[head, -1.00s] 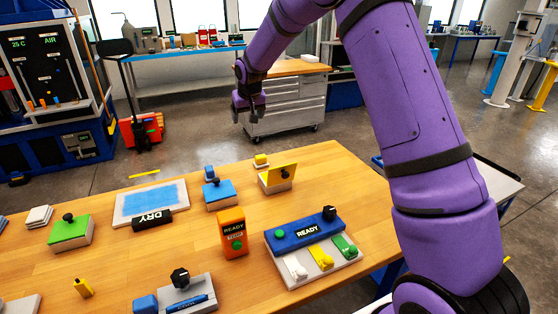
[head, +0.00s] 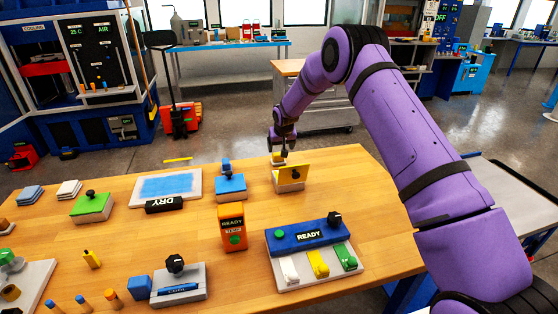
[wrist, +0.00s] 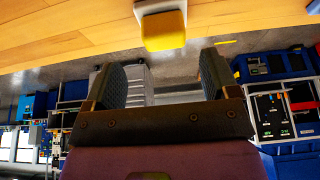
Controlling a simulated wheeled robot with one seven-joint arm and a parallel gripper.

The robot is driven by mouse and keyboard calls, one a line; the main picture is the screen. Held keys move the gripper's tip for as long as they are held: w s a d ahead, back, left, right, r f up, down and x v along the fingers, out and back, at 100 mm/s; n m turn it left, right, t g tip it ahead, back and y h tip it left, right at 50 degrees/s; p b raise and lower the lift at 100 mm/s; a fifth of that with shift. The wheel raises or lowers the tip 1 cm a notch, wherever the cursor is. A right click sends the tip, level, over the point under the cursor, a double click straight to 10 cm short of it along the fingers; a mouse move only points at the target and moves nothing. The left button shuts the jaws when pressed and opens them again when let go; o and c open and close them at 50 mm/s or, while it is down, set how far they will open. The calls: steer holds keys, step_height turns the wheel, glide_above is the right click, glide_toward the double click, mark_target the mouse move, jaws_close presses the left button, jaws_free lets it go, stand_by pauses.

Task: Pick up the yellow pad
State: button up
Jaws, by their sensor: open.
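A small yellow pad (head: 276,156) sits at the back of the wooden table, just behind a tilted yellow plate with a black knob (head: 293,174). In the wrist view the yellow pad (wrist: 164,31) rests on a white block (wrist: 158,6) at the top centre. My gripper (head: 284,144) is above the table's back edge, close to the pad in the head view. In the wrist view my gripper (wrist: 162,72) is open, with its two fingers apart and nothing between them. The pad appears beyond the fingertips, roughly in line with the gap. Part of it is hidden in the head view.
A blue block (head: 230,186) on a white base stands left of the yellow plate. An orange READY box (head: 232,228) and a blue READY panel (head: 305,236) stand nearer. A white tray with a blue sheet (head: 165,187) lies left. The table's right side is clear.

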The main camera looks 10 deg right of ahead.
mark_target(278, 153)
steer(key=shift+a+x, duration=0.15)
steer(key=shift+x, duration=1.2)
steer(key=shift+a+x, duration=0.15)
steer(key=shift+x, duration=1.15)
steer(key=shift+s, duration=0.1)
steer(key=c, duration=1)
